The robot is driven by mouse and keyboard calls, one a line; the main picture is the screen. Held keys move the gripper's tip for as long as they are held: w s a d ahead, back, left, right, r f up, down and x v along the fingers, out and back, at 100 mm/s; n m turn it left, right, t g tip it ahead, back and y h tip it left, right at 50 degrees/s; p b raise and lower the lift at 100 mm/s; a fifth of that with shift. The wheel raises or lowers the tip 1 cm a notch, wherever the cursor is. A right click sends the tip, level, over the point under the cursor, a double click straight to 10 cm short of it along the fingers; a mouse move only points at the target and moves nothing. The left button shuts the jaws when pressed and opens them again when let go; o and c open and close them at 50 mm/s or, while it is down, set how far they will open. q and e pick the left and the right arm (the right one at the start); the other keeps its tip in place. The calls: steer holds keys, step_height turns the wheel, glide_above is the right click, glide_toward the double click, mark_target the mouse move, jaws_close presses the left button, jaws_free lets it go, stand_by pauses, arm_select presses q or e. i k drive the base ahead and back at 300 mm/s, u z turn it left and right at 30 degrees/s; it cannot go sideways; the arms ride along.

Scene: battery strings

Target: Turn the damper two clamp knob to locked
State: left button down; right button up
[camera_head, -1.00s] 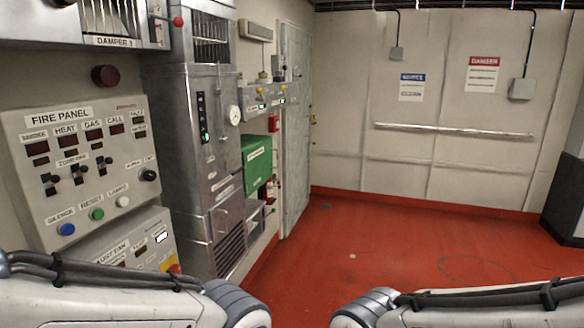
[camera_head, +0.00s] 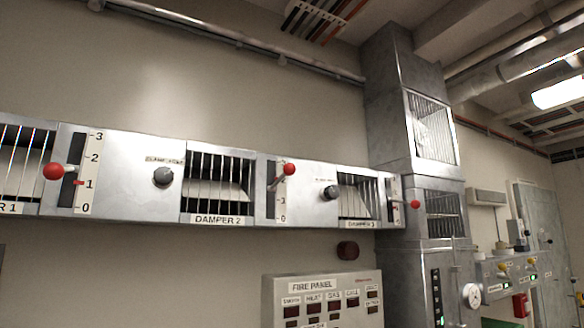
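A row of silver damper units runs along the wall. The DAMPER 2 grille (camera_head: 217,183) has its name plate below it. A dark round knob (camera_head: 163,177) sits just left of this grille, under a small label too blurred to read. Its pointer setting cannot be told. Right of the grille is the damper two lever with a red ball (camera_head: 289,169), near the top of its numbered scale (camera_head: 281,195). A second dark knob (camera_head: 330,192) sits left of the DAMPER 3 grille (camera_head: 357,198). Neither of my grippers is in view.
Damper one's red-ball lever (camera_head: 54,171) is at the left, and damper three's red ball (camera_head: 415,204) sticks out at the right. Below are a dark red round fixture (camera_head: 347,250) and the fire panel (camera_head: 322,300). A metal duct (camera_head: 400,130) rises at the right.

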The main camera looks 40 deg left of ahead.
mark_target(163, 176)
steer(key=u, duration=1.5)
steer(key=k, duration=0.35)
steer(key=u, duration=0.75)
steer(key=i, duration=0.15)
steer(key=u, duration=0.1)
